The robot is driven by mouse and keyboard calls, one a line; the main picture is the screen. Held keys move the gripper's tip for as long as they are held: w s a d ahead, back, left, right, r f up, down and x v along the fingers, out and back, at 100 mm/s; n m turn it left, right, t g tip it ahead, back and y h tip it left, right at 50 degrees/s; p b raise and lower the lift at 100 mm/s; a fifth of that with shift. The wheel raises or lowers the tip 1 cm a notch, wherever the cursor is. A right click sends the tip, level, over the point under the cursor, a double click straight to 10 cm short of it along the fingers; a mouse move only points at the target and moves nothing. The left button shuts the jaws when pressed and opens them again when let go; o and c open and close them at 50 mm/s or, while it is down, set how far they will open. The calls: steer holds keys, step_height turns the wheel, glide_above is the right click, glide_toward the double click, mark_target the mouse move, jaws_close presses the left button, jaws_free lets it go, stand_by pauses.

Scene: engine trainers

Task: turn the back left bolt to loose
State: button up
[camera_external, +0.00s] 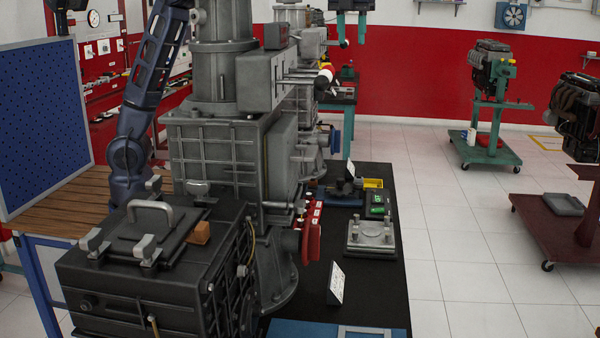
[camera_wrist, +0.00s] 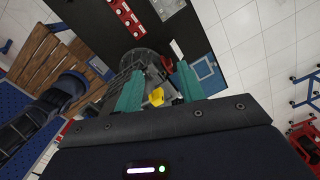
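In the external view a light grey metal plate (camera_external: 371,246) with short upright bolts lies on the black bench, right of the engine. A bolt at its left side (camera_external: 355,222) stands upright; which one is the back left, and how tight it is, are too small to tell. The plate also shows partly at the top edge of the wrist view (camera_wrist: 168,8). In the wrist view my gripper (camera_wrist: 158,88) has its teal fingers spread, with a gap between them. It points down towards the bench area, well apart from the plate. Nothing is clearly held.
A tall grey engine (camera_external: 215,150) and a dark box with a handle (camera_external: 150,260) stand left of the plate. A white card (camera_external: 336,284) and red parts (camera_external: 308,232) are near. The black bench (camera_external: 385,285) is bare around the plate's front. Tiled floor lies right.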

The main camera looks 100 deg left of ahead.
mark_target(355, 232)
steer(key=shift+m+h, duration=0.3)
steer(key=shift+m, duration=0.5)
steer(key=w+f, duration=0.1)
steer(key=f, duration=1.8)
steer(key=w+a+f, duration=0.1)
steer(key=f, duration=1.7)
steer(key=w+f, duration=0.1)
steer(key=f, duration=1.8)
steer(key=shift+w+a+f, duration=0.25)
steer(key=shift+f, duration=0.1)
jaws_close()
